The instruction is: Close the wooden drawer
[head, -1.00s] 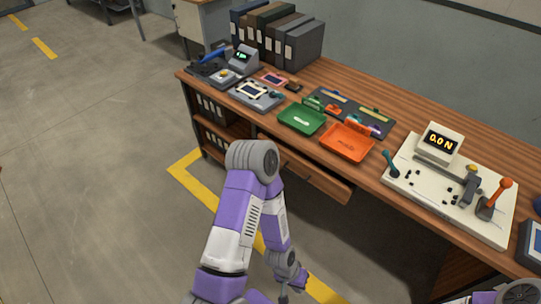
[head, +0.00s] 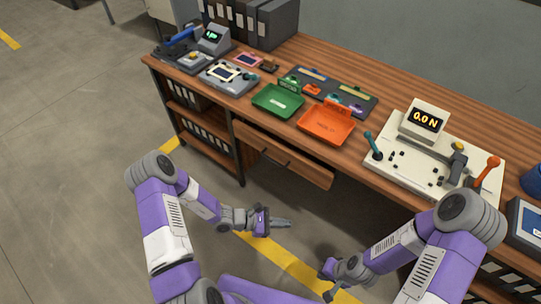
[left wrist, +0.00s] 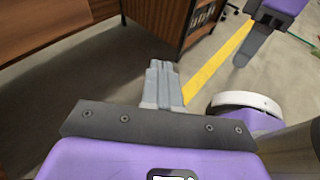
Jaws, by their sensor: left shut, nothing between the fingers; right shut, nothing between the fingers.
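The wooden drawer (head: 300,168) sits under the desk top, beside the open shelves. It stands out a little from the desk, and its front carries a dark handle. My left gripper (head: 288,224) is shut and empty, below and in front of the drawer, apart from it. In the left wrist view, its closed fingers (left wrist: 161,66) point towards the desk, with wooden panels at the upper left. My right gripper (head: 328,294) is low near the bottom edge, shut and empty, farther from the drawer.
The desk (head: 345,165) holds a green tray (head: 278,101), an orange tray (head: 326,125), a force-reading device (head: 424,121) and several binders. Open shelves (head: 205,130) stand left of the drawer. Floor with a yellow stripe (head: 285,258) is free before the desk.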

